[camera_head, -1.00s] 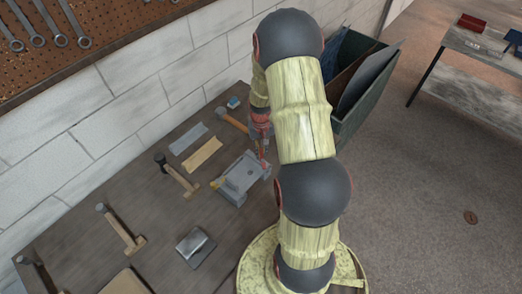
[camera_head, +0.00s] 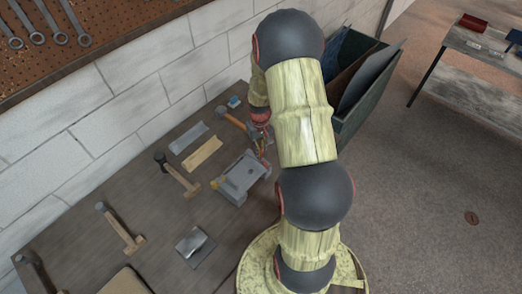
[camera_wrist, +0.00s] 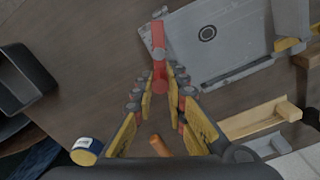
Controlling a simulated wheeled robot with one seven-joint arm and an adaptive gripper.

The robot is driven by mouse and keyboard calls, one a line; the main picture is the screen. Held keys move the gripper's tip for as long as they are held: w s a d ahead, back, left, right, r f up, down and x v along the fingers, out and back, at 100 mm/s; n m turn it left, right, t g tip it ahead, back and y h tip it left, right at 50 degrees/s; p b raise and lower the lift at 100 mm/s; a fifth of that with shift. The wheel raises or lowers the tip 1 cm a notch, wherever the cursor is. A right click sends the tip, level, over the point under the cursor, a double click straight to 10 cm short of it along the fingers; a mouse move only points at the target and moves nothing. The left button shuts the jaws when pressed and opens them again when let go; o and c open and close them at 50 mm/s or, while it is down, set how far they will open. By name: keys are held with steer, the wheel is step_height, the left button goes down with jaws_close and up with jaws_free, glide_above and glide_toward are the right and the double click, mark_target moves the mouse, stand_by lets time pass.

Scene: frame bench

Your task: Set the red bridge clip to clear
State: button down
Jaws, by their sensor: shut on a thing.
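The red bridge clip (camera_wrist: 159,42) is a narrow red bar at the near corner of a grey metal fixture (camera_head: 240,179) on the bench. In the wrist view it runs up from between my fingertips to beside the fixture's plate (camera_wrist: 225,45). My gripper (camera_wrist: 161,78), with yellow-padded fingers, is shut on the clip's lower part. In the head view my gripper (camera_head: 264,147) is at the fixture's upper right corner, partly hidden by my arm. A small yellow piece (camera_head: 214,185) is at the fixture's left side. How the clip joins the fixture cannot be told.
A dark green bin (camera_head: 360,110) stands to the right. A blue-and-white item (camera_head: 234,102) is at the back.

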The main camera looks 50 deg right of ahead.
steer(key=shift+w+a+n+b, duration=0.1)
steer(key=shift+a+n+b, duration=0.15)
steer(key=shift+n, duration=0.75)
steer(key=shift+a+n+b, duration=0.1)
steer(key=shift+a+n, duration=0.15)
steer(key=shift+n, duration=0.75)
steer(key=c, duration=1.8)
jaws_free()
steer(key=shift+c, duration=0.2)
steer(key=shift+o, duration=0.4)
step_height(320, 180, up, 12)
